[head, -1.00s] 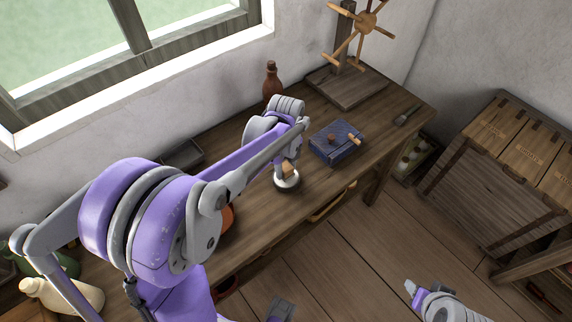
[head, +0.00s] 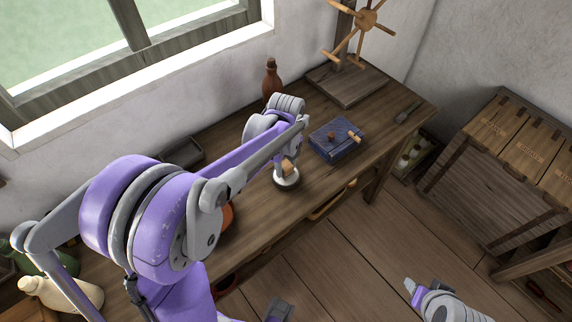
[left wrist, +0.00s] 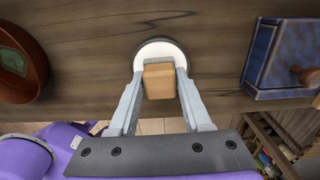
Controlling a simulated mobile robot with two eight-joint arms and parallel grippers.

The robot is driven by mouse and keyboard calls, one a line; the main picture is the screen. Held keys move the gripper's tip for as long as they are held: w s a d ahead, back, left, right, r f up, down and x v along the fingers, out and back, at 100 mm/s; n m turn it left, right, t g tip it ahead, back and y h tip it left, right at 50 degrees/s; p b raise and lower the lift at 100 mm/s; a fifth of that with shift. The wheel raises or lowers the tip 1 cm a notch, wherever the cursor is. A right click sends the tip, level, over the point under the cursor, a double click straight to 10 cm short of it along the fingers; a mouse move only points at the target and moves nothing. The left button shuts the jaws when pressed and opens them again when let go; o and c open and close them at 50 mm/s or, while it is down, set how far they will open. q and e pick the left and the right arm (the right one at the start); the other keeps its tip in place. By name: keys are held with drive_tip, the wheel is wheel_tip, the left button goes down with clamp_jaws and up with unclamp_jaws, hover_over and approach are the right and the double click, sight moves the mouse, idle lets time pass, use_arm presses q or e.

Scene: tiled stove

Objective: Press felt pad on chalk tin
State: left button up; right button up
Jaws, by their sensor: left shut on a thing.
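The felt pad shows as a small tan block (left wrist: 159,80), held between the two fingers of my left gripper (left wrist: 159,92). My left gripper also shows in the head view (head: 289,166), pointing down at the bench. The chalk tin (left wrist: 158,46) is a round dish with a white top and dark rim, standing on the bench directly beneath the block; it shows in the head view too (head: 287,183). The block overlaps the near part of the white top. Its underside is hidden, so contact is unclear. My right gripper (head: 411,288) is low at the right, away from the bench.
A blue box (head: 337,143) with a knob stands right of the tin. A reddish-brown bottle (head: 271,80) and a wooden spoked stand (head: 350,85) are behind. A round orange-brown dish (left wrist: 20,62) lies left. Bare bench top surrounds the tin.

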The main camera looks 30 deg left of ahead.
sight(286, 165)
use_arm(q)
drive_tip(key=shift+f+b, duration=0.3)
drive_tip(key=shift+f, duration=0.15)
use_arm(e)
drive_tip(key=shift+s+f, duration=0.1)
drive_tip(key=shift+f, duration=0.35)
idle(0.8)
use_arm(q)
drive_tip(key=shift+r, duration=0.1)
use_arm(e)
drive_tip(key=shift+r, duration=0.1)
use_arm(q)
drive_tip(key=shift+r+p, duration=2)
drive_tip(key=shift+r, duration=1.5)
drive_tip(key=shift+f, duration=0.1)
use_arm(e)
drive_tip(key=r, duration=0.1)
drive_tip(key=w+r, duration=0.1)
drive_tip(key=r, duration=0.3)
drive_tip(key=shift+w, duration=0.35)
drive_tip(key=shift+s, duration=0.1)
